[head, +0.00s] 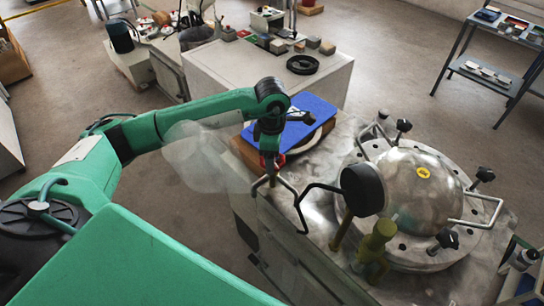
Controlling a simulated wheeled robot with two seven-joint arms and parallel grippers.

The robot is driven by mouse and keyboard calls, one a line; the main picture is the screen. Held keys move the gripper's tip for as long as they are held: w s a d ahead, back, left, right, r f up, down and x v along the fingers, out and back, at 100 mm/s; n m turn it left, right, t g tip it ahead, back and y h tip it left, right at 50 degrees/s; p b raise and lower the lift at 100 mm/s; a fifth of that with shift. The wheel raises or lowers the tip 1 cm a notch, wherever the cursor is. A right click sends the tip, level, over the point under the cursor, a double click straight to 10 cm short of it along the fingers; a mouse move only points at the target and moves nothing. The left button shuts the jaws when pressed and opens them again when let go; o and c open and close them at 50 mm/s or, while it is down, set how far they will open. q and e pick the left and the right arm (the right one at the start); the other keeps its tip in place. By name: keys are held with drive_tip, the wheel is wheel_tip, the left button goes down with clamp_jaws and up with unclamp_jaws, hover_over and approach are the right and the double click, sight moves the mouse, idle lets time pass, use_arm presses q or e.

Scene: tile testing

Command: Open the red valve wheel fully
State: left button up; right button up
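My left arm reaches in from the left, and its dark gripper (270,153) points down at the front-left corner of the metal test bench (322,240). A small patch of red, apparently the red valve wheel (280,160), shows right at the gripper's tip; most of it is hidden behind the gripper. The fingers are too small and covered to show whether they are open or closed on it. Bent metal piping (268,184) shows just below. My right gripper is not in view.
A domed steel vessel (412,185) with black knobs fills the bench's right side. A round black gauge (362,188) and a brass-coloured fitting (376,246) stand left of it. A blue plate (302,112) lies behind the gripper. A cloudy translucent shape (205,158) hangs below my arm.

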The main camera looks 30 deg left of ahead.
use_arm(q)
drive_tip(key=shift+n, duration=0.5)
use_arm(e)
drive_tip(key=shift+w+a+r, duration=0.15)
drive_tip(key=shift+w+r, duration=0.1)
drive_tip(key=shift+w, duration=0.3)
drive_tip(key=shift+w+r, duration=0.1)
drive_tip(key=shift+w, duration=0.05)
use_arm(q)
drive_tip(key=o, duration=1)
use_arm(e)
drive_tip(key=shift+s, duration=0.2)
use_arm(q)
drive_tip(key=shift+r, duration=0.1)
